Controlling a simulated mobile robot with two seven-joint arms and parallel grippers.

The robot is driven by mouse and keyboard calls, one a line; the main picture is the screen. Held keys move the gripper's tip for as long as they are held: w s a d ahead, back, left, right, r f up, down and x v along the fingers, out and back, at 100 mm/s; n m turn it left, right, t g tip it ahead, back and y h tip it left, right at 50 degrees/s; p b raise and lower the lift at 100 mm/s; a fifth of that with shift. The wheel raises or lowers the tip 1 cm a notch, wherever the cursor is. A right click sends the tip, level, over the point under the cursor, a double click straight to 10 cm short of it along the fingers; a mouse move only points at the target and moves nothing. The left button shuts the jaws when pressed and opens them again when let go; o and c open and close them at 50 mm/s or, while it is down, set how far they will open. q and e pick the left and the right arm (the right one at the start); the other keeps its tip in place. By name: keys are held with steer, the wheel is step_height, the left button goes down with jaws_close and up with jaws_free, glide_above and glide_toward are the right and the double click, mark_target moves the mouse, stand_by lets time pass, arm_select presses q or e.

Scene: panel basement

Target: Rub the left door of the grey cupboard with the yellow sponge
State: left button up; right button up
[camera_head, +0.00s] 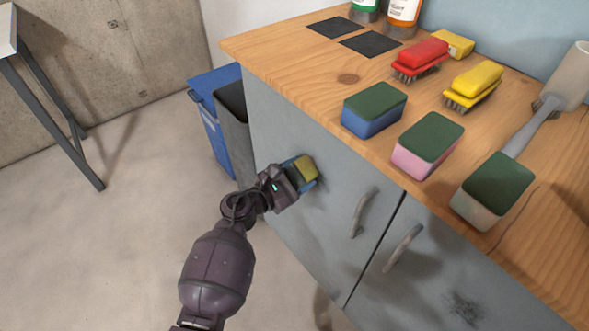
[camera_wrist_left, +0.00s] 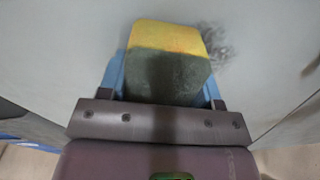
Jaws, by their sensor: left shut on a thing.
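My left gripper (camera_head: 297,178) is shut on the yellow sponge (camera_head: 306,167), with its blue fingertips on either side. The sponge is at the left door (camera_head: 320,215) of the grey cupboard, high on the door and left of its handle; whether it presses on the surface is hard to tell. In the left wrist view the sponge (camera_wrist_left: 172,62) shows a yellow part and a dark green pad between the fingers. A dark scribbled mark (camera_wrist_left: 217,45) shows on the door beside the sponge's right edge. My right gripper is not in view.
The wooden top holds blue (camera_head: 374,112), pink (camera_head: 427,147) and white (camera_head: 490,195) sponges with green pads, a red brush (camera_head: 420,58), a yellow brush (camera_head: 473,84) and bottles. The right door has a dark mark (camera_head: 465,308). Blue and grey bins stand left of the cupboard.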

mark_target(333, 192)
arm_select(q)
steer(key=shift+s+d, duration=0.35)
steer(key=shift+s, duration=0.2)
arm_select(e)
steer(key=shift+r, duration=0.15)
arm_select(q)
steer(key=shift+s, duration=0.1)
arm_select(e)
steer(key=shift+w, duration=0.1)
arm_select(q)
steer(key=shift+s+d, duration=0.8)
steer(key=shift+s, duration=0.05)
steer(key=shift+s+d+p, duration=0.15)
steer(key=shift+s+d, duration=0.55)
steer(key=shift+s, duration=0.25)
steer(key=shift+s+d+p, duration=0.15)
steer(key=shift+s+d, duration=0.5)
steer(key=shift+s, duration=0.3)
steer(key=shift+a, duration=0.1)
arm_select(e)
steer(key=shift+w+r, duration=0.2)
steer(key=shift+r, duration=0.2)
